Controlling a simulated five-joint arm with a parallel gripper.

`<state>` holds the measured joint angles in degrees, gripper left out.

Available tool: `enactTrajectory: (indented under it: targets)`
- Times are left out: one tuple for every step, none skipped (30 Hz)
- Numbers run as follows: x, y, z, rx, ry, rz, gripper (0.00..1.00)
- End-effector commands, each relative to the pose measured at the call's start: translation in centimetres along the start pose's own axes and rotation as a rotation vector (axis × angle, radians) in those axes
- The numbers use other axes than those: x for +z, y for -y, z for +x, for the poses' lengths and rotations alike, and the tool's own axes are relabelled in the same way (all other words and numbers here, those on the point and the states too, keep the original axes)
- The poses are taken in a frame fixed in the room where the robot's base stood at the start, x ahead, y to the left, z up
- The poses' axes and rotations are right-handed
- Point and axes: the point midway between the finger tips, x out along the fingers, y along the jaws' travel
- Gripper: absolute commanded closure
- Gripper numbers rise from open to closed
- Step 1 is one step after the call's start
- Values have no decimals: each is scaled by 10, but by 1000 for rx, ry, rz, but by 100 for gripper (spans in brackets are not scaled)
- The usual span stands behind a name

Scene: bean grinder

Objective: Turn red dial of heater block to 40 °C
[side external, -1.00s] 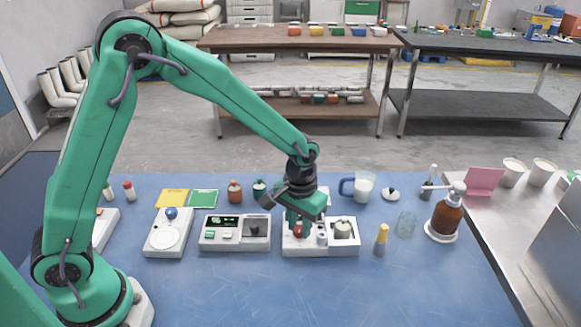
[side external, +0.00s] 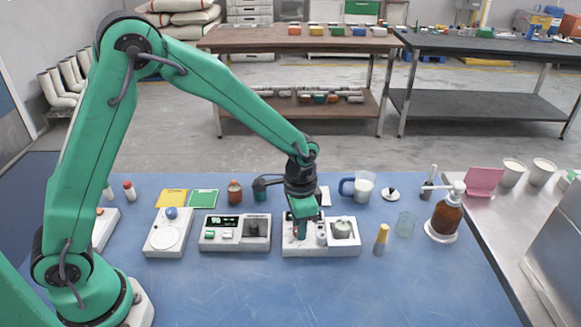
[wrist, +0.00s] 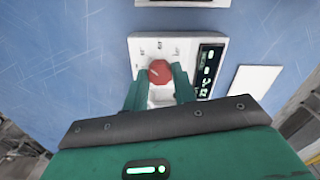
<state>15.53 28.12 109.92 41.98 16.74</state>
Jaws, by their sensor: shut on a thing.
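The white heater block (wrist: 140,47) is in the wrist view, with scale marks on its top and a dark display panel (wrist: 207,68) whose digits are too small to read. Its red dial (wrist: 161,70) has a pale pointer line and sits between the two green fingers. My gripper (wrist: 158,84) is shut on the dial, one finger at each side. In the side external view my gripper (side external: 301,231) points down onto the left part of the white block (side external: 320,251), and it mostly hides the dial there.
A white device with a display (side external: 235,243) stands just left of the block. A blue-handled beaker (side external: 363,187) is behind. The front of the blue table is clear.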

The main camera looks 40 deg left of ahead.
Motion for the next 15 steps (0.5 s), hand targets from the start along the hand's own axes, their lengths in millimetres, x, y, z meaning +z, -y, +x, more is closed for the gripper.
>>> enactTrajectory:
  targets:
    - [0, 0, -1, 0, -1, 9, 96]
    - [0, 0, -1, 0, -1, 14, 96]
    - [0, 0, -1, 0, -1, 20, 96]
    - [0, 0, -1, 0, -1, 23, 96]
    - [0, 0, -1, 0, -1, 25, 96]
    - [0, 0, -1, 0, -1, 27, 96]
    - [0, 0, -1, 0, -1, 28, 96]
    - [0, 0, -1, 0, -1, 28, 96]
    - [0, 0, -1, 0, -1, 28, 96]
    - [0, 0, -1, 0, -1, 27, 96]
    - [0, 0, -1, 0, -1, 27, 96]
    - [0, 0, -1, 0, -1, 27, 96]
    - [0, 0, -1, 0, -1, 27, 96]
    - [0, 0, -1, 0, -1, 26, 96]
    - [0, 0, -1, 0, -2, 26, 71]
